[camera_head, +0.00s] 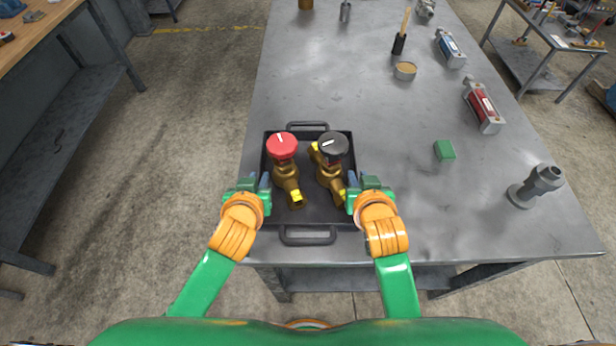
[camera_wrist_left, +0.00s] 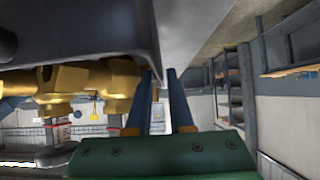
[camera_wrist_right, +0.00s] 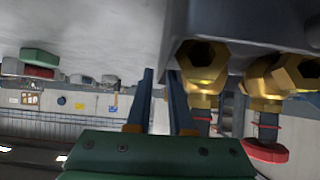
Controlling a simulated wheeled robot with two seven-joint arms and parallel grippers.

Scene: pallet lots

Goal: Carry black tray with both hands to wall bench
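The black tray (camera_head: 323,212) lies on the near left part of the grey metal table, with a loop handle on its far and near sides. Two brass valves stand in it, one with a red knob (camera_head: 282,146) and one with a black knob (camera_head: 333,146). My left gripper (camera_head: 253,182) is at the tray's left wall and my right gripper (camera_head: 362,180) at its right wall. In both wrist views the blue fingers stand apart with the tray wall reaching between them; contact is unclear. Which bench is the wall bench is not clear.
The grey table (camera_head: 420,225) also holds a green block (camera_head: 445,150), a grey fitting (camera_head: 536,187), a red device (camera_head: 482,106), a round tin (camera_head: 405,71) and a brush (camera_head: 401,33). A wooden-topped bench (camera_head: 40,27) stands at upper left. Open concrete floor lies between.

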